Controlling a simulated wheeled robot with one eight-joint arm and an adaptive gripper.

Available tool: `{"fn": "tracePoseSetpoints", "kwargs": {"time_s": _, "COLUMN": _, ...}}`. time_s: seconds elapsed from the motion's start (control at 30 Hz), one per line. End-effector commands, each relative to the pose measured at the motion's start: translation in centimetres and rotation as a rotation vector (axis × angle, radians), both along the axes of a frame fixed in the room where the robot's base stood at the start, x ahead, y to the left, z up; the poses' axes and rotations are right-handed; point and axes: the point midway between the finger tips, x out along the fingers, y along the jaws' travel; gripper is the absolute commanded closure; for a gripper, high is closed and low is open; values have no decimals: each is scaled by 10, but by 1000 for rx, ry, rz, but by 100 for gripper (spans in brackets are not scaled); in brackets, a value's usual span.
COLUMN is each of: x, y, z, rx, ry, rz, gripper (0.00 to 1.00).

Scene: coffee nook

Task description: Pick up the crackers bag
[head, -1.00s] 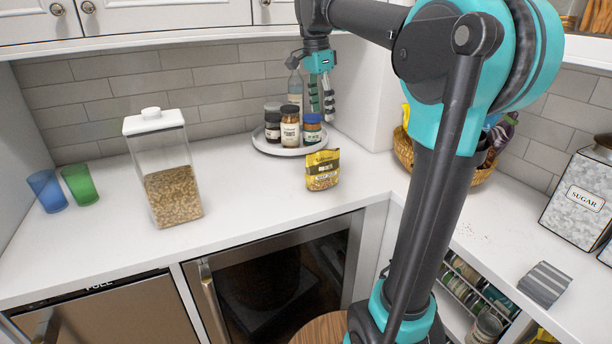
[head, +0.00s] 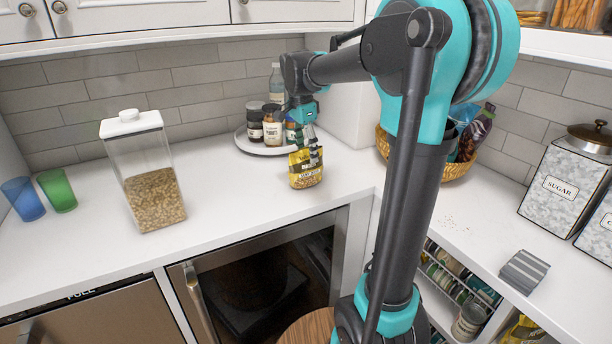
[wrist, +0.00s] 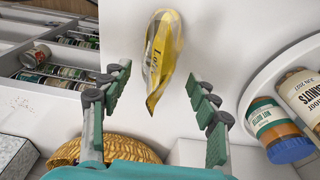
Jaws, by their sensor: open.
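The crackers bag (head: 304,170) is a small yellow and dark printed bag standing on the white counter, in front of the round tray. My gripper (head: 310,144) is just above and behind it in the head view, its fingers overlapping the bag's top right part. In the wrist view the bag (wrist: 161,60) shows narrow side on, ahead of and roughly between the tips of my open gripper (wrist: 157,75). The fingers are spread, with nothing held, and I see a gap on both sides of the bag.
A round tray (head: 246,145) with jars and a bottle (head: 277,82) stands close behind the bag. A clear cereal container (head: 150,180) and two cups are at left. A wicker basket (head: 459,171) is at right, behind my arm. The counter left of the bag is clear.

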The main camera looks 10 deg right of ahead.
Motion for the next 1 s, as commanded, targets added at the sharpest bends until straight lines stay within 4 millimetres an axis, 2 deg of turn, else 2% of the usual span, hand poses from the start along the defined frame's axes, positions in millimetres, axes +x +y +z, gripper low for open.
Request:
{"fn": "tracePoseSetpoints", "kwargs": {"time_s": 0.1, "x": 0, "y": 0, "z": -18, "rx": 0, "ry": 0, "rz": 0, "gripper": 40}}
{"fn": "tracePoseSetpoints", "kwargs": {"time_s": 0.2, "x": 0, "y": -1, "z": -28, "rx": 0, "ry": 0, "rz": 0, "gripper": 40}}
{"fn": "tracePoseSetpoints", "kwargs": {"time_s": 0.5, "x": 0, "y": -2, "z": -32, "rx": 0, "ry": 0, "rz": 0, "gripper": 40}}
{"fn": "tracePoseSetpoints", "kwargs": {"time_s": 1.0, "x": 0, "y": -2, "z": -32, "rx": 0, "ry": 0, "rz": 0, "gripper": 100}}
